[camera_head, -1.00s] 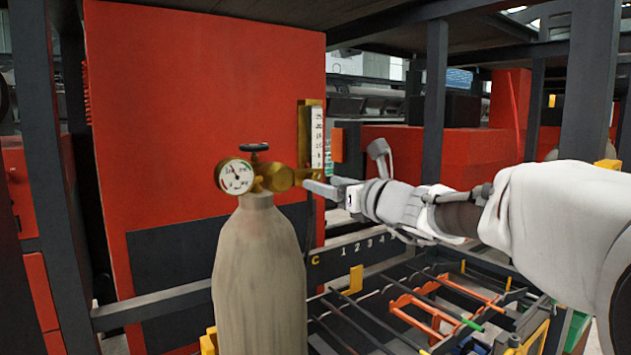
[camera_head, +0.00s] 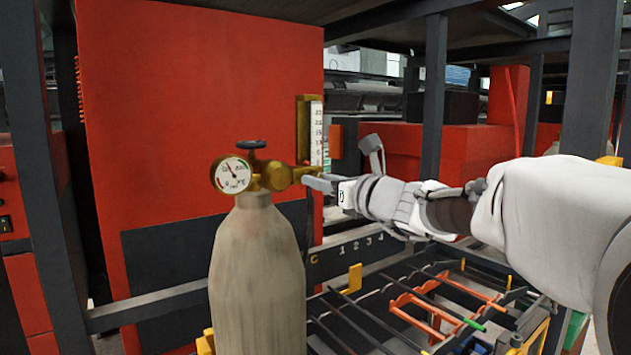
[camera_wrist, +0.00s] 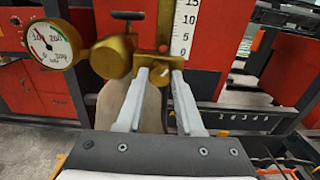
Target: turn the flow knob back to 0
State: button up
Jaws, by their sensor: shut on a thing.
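The flow knob (camera_wrist: 158,71) is a small brass part below the flow scale. My gripper (camera_wrist: 160,73) has one finger on each side of it and is shut on it; the fingers hide part of its edge. In the head view my gripper (camera_head: 307,182) reaches in from the right to the brass regulator (camera_head: 275,177) on top of the bottle. The white flow scale (camera_wrist: 185,28) reads 15, 10, 5 and 0 from top to bottom in the wrist view. I cannot make out a flow level on it. The round pressure gauge (camera_wrist: 50,44) is at the left.
The grey gas bottle (camera_head: 257,270) stands upright under the regulator. A black valve handwheel (camera_head: 251,145) sits above it. A red cabinet (camera_head: 190,100) is close behind. A rack with rods (camera_head: 430,310) lies low at the right, below my arm.

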grip_shut()
jog(key=shift+f+n+b, duration=0.15)
jog(key=shift+n+b, duration=0.25)
jog(key=shift+b, duration=0.25)
jog(key=shift+r+n+b, duration=0.15)
jog(key=shift+n+b, duration=6.15)
jog(key=shift+n, duration=1.9)
jog(key=shift+r+n+b, duration=0.1)
jog(key=shift+n+b, duration=6.15)
jog(key=shift+n, duration=1.95)
